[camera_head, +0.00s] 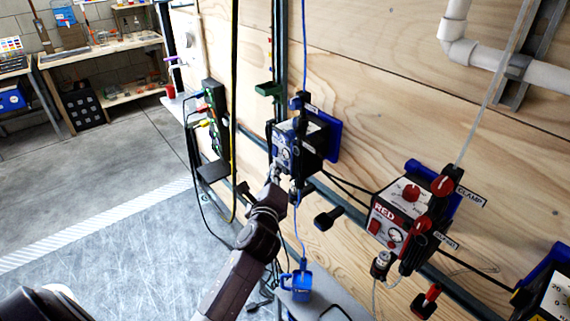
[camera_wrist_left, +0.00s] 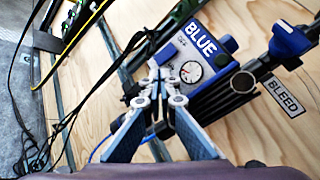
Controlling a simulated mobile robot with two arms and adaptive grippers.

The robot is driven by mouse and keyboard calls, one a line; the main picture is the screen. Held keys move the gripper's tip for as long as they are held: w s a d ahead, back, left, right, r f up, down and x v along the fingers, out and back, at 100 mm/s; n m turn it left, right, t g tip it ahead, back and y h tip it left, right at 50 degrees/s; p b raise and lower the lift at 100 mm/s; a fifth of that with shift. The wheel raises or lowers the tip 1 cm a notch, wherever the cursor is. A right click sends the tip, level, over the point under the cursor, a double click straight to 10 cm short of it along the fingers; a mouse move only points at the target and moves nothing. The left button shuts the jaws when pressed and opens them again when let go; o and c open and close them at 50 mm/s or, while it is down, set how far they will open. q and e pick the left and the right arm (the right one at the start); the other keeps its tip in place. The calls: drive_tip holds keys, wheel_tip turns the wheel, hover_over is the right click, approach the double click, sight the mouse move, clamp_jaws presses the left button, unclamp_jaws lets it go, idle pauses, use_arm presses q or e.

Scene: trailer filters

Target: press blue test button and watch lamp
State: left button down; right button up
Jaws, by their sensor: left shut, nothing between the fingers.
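The blue test unit, labelled BLUE (camera_wrist_left: 203,40), is on the plywood wall with a round gauge (camera_wrist_left: 188,68) on its face. It also shows mid-picture in the head view (camera_head: 286,143). A small blue square (camera_wrist_left: 166,54), seemingly the test button, sits left of the gauge. My left gripper (camera_wrist_left: 160,75) is shut and empty, its tips just below the blue square. I cannot tell whether they touch it. In the head view the left gripper (camera_head: 276,175) is at the unit's lower front. I cannot make out a lamp. My right gripper is not in view.
Black cables hang left of the blue unit. A workbench (camera_head: 100,50) stands far left; the floor between is clear.

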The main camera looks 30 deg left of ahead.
use_arm(q)
drive_tip(key=shift+w, duration=0.15)
idle(0.5)
drive_tip(key=shift+w+d, duration=0.2)
drive_tip(key=shift+w, duration=0.1)
drive_tip(key=shift+w+d, duration=0.15)
drive_tip(key=shift+w, duration=0.15)
idle(0.7)
drive_tip(key=shift+s, duration=0.15)
drive_tip(key=shift+s+a+p, duration=0.3)
drive_tip(key=shift+s+p, duration=0.2)
drive_tip(key=shift+s, duration=0.1)
drive_tip(key=s, duration=0.1)
drive_tip(key=s+a+p, duration=0.1)
drive_tip(key=s, duration=0.1)
drive_tip(key=s+a, duration=0.1)
drive_tip(key=shift+s+p, duration=0.3)
drive_tip(key=shift+p, duration=0.05)
